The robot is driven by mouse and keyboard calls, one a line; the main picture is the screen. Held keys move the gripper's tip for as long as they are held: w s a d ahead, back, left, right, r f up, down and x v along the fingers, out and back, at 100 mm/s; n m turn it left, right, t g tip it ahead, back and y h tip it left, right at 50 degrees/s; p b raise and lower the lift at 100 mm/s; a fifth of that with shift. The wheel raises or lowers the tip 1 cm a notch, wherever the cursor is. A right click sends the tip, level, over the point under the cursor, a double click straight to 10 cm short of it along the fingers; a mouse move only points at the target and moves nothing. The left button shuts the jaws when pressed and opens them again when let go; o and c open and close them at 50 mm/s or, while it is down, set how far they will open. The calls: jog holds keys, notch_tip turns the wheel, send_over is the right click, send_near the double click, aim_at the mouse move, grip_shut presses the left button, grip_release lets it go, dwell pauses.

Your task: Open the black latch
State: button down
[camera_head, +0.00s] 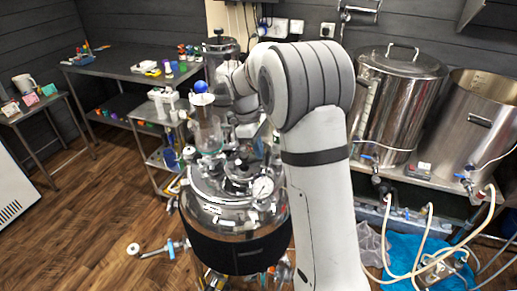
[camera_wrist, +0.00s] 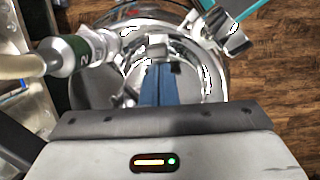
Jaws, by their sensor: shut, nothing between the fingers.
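My gripper (camera_wrist: 158,72) is shut, its blue fingers pressed together and empty, over the shiny lid of a steel vessel (camera_wrist: 205,75) in the wrist view. A small dark piece (camera_wrist: 168,52) sits just ahead of the fingertips; it may be the black latch, but I cannot tell, nor whether the fingers touch it. A shiny clamp-like fitting with a dark end (camera_wrist: 238,42) stands at the upper right. In the head view the vessel (camera_head: 234,222) has a black jacket and a crowded lid; my arm hides part of it and the fingertips.
A pressure gauge (camera_head: 262,188) and a glass column (camera_head: 206,128) rise from the lid. A green-banded fitting (camera_wrist: 85,50) lies close left of my fingers. Steel kettles (camera_head: 400,95) and hoses (camera_head: 392,250) are at the right. Wood floor (camera_head: 90,220) is open at the left.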

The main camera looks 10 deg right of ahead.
jog(key=shift+d, duration=0.15)
jog(key=shift+s+d+t+y+b, duration=0.2)
jog(key=shift+t+y+b, duration=0.1)
jog(key=shift+y+b, duration=0.1)
jog(key=shift+d+r, duration=0.1)
jog(key=shift+d, duration=0.05)
jog(key=shift+s+d+t+y+b, duration=0.3)
jog(key=shift+s+d+y+b, duration=0.15)
jog(key=shift+b, duration=0.5)
jog(key=s+d+f+t+y+b, duration=0.1)
jog(key=s+d+t+y+b, duration=0.2)
jog(key=y+b, duration=0.4)
jog(key=d+t+b, duration=0.1)
jog(key=d+b, duration=0.1)
jog(key=b, duration=0.6)
jog(key=shift+s+d+f+t, duration=0.25)
jog(key=shift+t, duration=0.15)
